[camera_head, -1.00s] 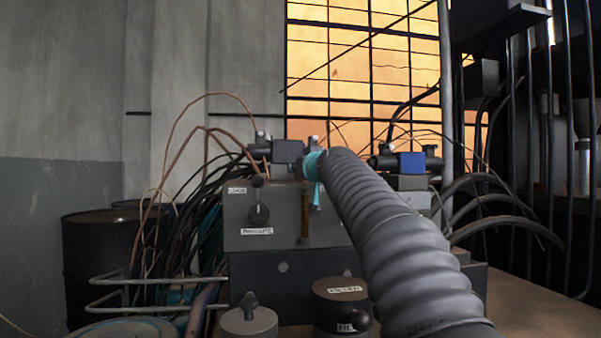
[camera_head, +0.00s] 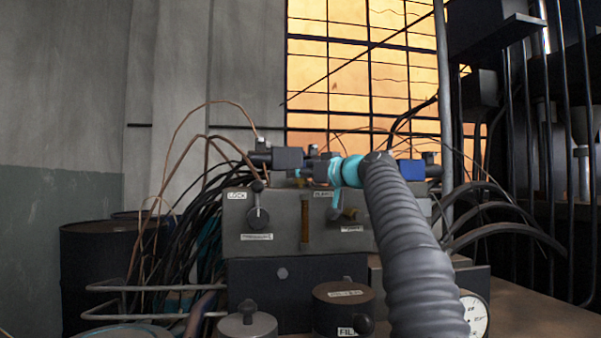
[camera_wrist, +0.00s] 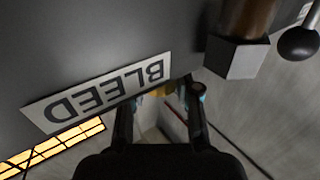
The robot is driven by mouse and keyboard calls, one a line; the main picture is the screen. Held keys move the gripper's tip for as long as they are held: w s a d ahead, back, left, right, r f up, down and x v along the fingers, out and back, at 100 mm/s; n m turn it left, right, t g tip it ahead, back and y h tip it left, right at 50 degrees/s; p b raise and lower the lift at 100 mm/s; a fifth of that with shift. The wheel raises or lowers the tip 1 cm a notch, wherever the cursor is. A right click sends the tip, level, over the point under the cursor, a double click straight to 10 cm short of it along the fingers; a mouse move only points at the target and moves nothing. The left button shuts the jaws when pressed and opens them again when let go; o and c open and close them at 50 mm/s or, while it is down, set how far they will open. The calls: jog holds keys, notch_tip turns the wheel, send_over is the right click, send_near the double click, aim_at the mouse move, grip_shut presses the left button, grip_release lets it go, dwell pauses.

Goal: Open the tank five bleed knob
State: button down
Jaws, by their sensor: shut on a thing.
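The control box (camera_head: 275,235) has a dark knob (camera_head: 258,217) under a LOCK label at its left. In the wrist view a BLEED label (camera_wrist: 95,93) appears upside down, close to my fingertips. My gripper (camera_wrist: 160,92) has its two fingers either side of a small yellowish part, which looks like the bleed knob (camera_wrist: 160,90); it is mostly hidden. In the head view my gripper (camera_head: 338,213) is at the box's upper right front, below a teal joint of mine. The jaws are shut on the knob. How far it is turned cannot be told.
A brown vertical tube (camera_head: 305,222) stands left of my gripper, with its grey end block (camera_wrist: 238,60) close by in the wrist view. A dark round canister (camera_head: 343,308) and a gauge (camera_head: 476,316) are in front. Cables and hoses crowd both sides.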

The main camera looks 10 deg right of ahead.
jog(key=shift+y, duration=0.3)
jog(key=c, duration=0.8)
grip_release()
jog(key=v, duration=1.2)
jog(key=shift+r, duration=0.2)
